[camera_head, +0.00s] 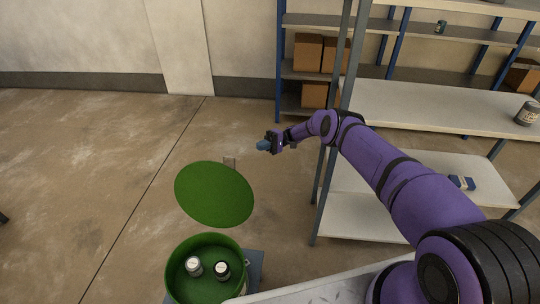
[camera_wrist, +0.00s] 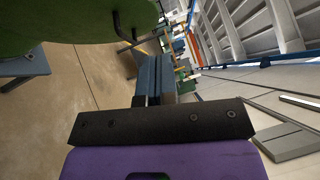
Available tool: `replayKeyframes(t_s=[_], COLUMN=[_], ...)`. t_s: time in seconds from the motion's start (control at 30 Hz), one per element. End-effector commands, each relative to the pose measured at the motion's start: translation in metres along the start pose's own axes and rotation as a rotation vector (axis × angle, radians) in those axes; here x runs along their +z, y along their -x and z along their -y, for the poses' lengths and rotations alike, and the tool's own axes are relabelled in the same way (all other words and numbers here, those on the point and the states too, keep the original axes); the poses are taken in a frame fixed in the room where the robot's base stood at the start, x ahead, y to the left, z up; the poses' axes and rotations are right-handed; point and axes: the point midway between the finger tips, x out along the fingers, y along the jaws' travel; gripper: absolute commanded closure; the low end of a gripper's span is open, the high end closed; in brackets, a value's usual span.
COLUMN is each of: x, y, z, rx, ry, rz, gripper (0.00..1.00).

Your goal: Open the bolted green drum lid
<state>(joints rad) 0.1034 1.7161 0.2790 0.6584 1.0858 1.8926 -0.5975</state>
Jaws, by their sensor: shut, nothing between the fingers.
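The green drum (camera_head: 174,280) stands at the bottom of the head view with its top uncovered. The round green lid (camera_head: 214,194) is raised clear of the drum's opening, on the far side of it. A small bracket (camera_head: 229,162) shows at the lid's far edge. In the wrist view, part of the lid (camera_wrist: 75,18) fills the upper left, with thin dark rods beside it. My gripper (camera_head: 263,145) is shut and empty, to the right of and beyond the lid, apart from it. Its blue fingers (camera_wrist: 155,78) show together in the wrist view.
A shelving rack (camera_head: 440,90) with boxes (camera_head: 308,52) and a can (camera_head: 527,113) stands on the right. The concrete floor (camera_head: 90,170) to the left is mostly clear.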

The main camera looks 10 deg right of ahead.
Motion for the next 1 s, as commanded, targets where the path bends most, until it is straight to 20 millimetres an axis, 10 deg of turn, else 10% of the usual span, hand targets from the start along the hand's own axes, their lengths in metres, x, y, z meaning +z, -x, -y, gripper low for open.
replayKeyframes(t_s=[1.0], x=[0.015], y=[-0.125], z=[0.003], rx=[-0.016], ry=[-0.009], rz=[-0.005], gripper=[1.0])
